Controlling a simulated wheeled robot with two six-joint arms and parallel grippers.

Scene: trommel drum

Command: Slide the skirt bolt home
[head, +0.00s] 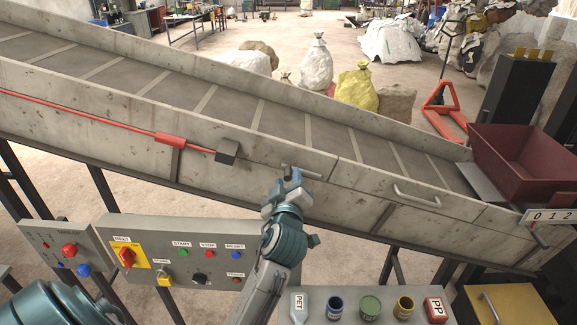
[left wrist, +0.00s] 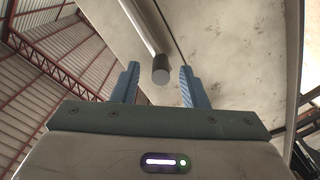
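The skirt bolt, a thin grey bar (head: 304,173), lies along the outer face of the conveyor's side skirt (head: 350,215), near the middle of the head view. My left gripper (head: 290,178) is just in front of it, at its left part. In the left wrist view a pale rod (left wrist: 144,27) with a dark round end (left wrist: 160,76) points down towards the gap of my left gripper (left wrist: 158,82). The two blue fingers stand apart, with clear space on both sides of the dark end. My right gripper is not in view.
A dark grey block (head: 227,151) and a red rod sit on the skirt to the left. A grab handle (head: 415,200) is on the right. A control panel (head: 180,255) and a shelf with several small containers stand below; a dark red bin (head: 520,160) is at right.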

